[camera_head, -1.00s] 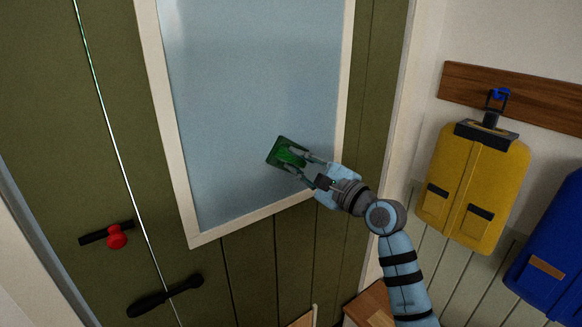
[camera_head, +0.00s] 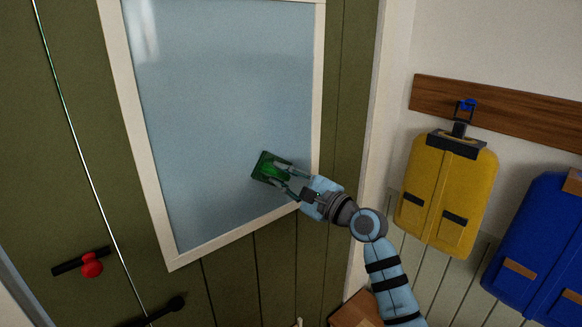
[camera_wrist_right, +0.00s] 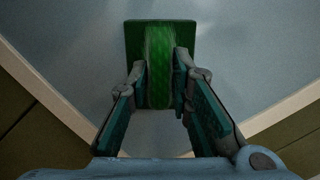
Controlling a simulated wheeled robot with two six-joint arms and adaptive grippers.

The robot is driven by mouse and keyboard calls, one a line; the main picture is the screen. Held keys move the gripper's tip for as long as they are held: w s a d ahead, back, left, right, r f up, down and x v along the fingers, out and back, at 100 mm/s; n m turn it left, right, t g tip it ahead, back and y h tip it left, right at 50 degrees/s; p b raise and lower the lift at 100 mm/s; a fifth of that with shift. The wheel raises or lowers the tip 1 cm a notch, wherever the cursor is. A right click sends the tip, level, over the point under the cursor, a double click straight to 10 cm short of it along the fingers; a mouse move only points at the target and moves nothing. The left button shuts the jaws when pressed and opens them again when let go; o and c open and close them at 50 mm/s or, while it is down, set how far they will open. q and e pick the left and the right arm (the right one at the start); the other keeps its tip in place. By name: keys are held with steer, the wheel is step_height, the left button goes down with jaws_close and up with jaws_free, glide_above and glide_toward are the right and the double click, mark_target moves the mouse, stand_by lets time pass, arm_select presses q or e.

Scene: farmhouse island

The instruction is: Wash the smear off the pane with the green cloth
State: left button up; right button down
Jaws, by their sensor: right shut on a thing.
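The pane (camera_head: 220,90) is a pale blue-grey sheet in a cream frame (camera_head: 140,150) on a green plank door. I cannot make out a clear smear on it. My right gripper (camera_head: 278,179) is at the lower right part of the pane, shut on the green cloth (camera_head: 262,163). In the right wrist view the cloth (camera_wrist_right: 133,45) is a flat green pad with a raised middle between the two fingers, against or very close to the pane; I cannot tell whether it touches. My left gripper is out of view.
A red knob (camera_head: 91,266) and a dark handle (camera_head: 160,308) are on the door at lower left.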

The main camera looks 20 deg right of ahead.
steer(key=shift+s+a, duration=0.3)
steer(key=shift+a, duration=0.45)
steer(key=shift+s+a, duration=0.3)
steer(key=shift+a, duration=0.45)
steer(key=shift+s+a, duration=0.3)
steer(key=shift+a, duration=0.45)
glide_toward(255, 178)
steer(key=shift+a+r, duration=0.3)
steer(key=shift+a, duration=0.05)
steer(key=v, duration=0.3)
steer(key=shift+s+a+r, duration=0.1)
steer(key=shift+s+a, duration=0.05)
steer(key=shift+a, duration=0.1)
